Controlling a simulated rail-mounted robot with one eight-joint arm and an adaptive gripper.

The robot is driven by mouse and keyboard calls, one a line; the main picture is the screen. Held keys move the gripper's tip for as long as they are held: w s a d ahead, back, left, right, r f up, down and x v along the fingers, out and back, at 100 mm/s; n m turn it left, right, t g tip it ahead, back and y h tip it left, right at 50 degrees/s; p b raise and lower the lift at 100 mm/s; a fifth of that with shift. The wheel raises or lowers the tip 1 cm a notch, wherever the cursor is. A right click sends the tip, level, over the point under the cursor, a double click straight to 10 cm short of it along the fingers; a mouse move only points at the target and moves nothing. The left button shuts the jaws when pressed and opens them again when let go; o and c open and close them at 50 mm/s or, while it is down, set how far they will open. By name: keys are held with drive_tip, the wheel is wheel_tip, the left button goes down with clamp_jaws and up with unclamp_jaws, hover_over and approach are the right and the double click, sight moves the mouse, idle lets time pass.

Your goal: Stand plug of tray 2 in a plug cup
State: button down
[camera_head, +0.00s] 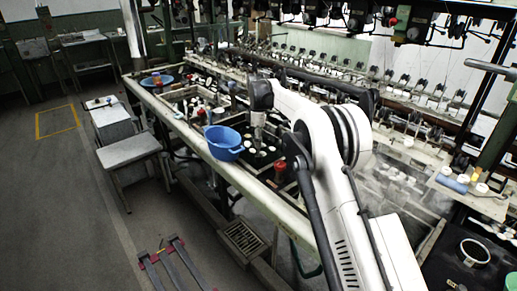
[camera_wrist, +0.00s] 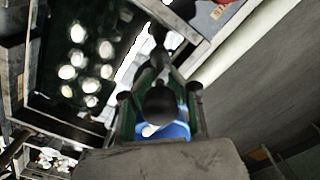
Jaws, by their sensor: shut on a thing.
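My gripper (camera_head: 258,122) points down over the basin with dark water beside the blue bowl (camera_head: 223,143). In the wrist view my gripper (camera_wrist: 159,100) has its fingers on either side of a dark round thing (camera_wrist: 160,104), apparently the plug, and is shut on it. The blue bowl also shows behind it in the wrist view (camera_wrist: 176,130). The plug cannot be made out in the head view. I cannot tell which tray is tray 2 or pick out a plug cup for certain.
White cocoons (camera_wrist: 76,58) float in the dark basin left of my gripper in the wrist view. A red-topped item (camera_head: 280,167) stands at the basin's near end. Another blue bowl (camera_head: 157,81) sits farther along the bench. The floor at left is mostly open around a grey stool (camera_head: 130,151).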

drive_tip(key=shift+r+p, duration=1.25)
drive_tip(key=shift+r, duration=1.85)
